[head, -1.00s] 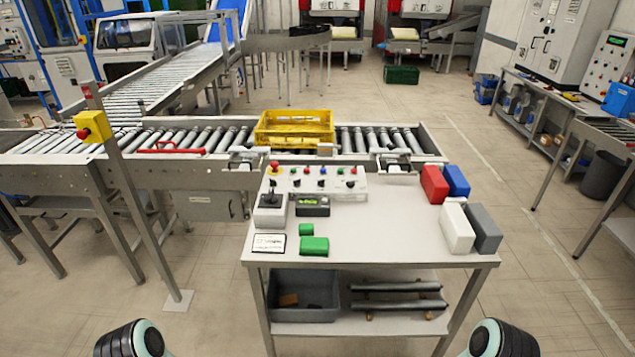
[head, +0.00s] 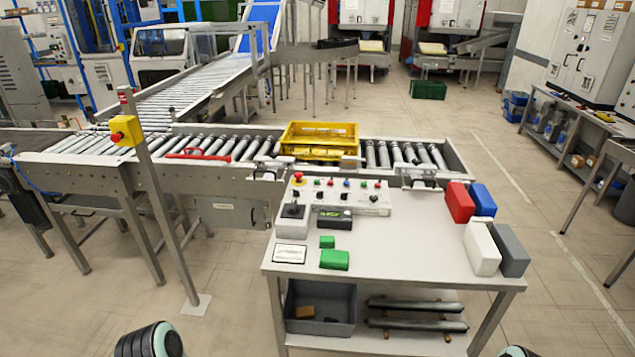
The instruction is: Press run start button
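The white control panel (head: 372,208) lies at the back left of a grey worktable (head: 400,255). It has a red mushroom button on yellow (head: 298,177), a row of small coloured buttons and black switches below them. A green button (head: 317,182) is near its left end and another green one (head: 362,183) near its right. The labels are too small to read, so I cannot tell which green one is run start. A black joystick box (head: 292,220) and a small green-lit display (head: 334,218) stand in front. Neither gripper shows; only parts of my arms are at the bottom edge.
A yellow crate (head: 318,141) sits on the roller conveyor (head: 220,145) behind the table. A post with a yellow box (head: 126,130) stands left. Red, blue, white (head: 482,248) and grey blocks are at the table's right. Green blocks (head: 334,259) lie in front of the panel.

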